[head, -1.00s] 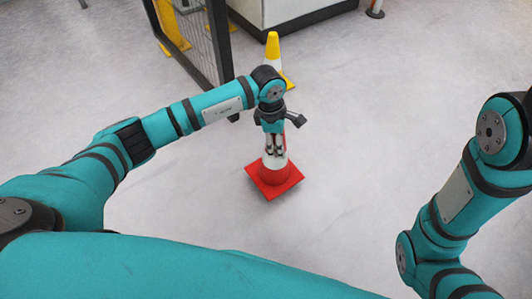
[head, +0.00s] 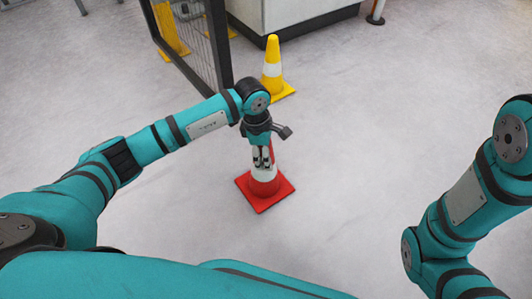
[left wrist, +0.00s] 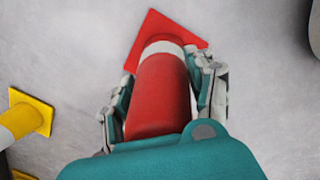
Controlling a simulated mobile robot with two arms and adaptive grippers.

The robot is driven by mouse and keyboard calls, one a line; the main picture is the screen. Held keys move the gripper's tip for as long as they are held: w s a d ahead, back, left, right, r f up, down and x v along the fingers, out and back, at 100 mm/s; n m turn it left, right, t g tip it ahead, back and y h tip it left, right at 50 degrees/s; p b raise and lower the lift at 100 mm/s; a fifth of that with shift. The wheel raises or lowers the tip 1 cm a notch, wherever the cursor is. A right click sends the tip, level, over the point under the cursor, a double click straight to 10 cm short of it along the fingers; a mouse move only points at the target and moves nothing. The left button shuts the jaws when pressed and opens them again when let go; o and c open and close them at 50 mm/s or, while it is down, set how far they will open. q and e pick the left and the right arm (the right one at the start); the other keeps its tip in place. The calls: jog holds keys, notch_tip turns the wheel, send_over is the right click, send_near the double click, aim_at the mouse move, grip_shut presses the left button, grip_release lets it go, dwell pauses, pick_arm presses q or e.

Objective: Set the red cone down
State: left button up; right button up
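The red cone (head: 264,187) has a white band and a square red base, and it shows upright below my left gripper (head: 263,160) in the head view. In the left wrist view the cone (left wrist: 160,95) runs up the middle between the two fingers of the left gripper (left wrist: 160,85). The fingers lie along both sides of the cone, and the gripper is shut on it. I cannot tell whether the base touches the floor. My right arm shows at the right edge of the head view, but its gripper is out of the picture.
A yellow cone (head: 273,69) with a white band stands behind the red cone. A dark mesh fence panel (head: 203,38) and a white cabinet (head: 300,12) are at the back. The grey floor (head: 350,130) to the right and in front is clear.

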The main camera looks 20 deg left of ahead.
pick_arm(q)
jog(key=o, duration=0.5)
jog(key=shift+c, duration=0.2)
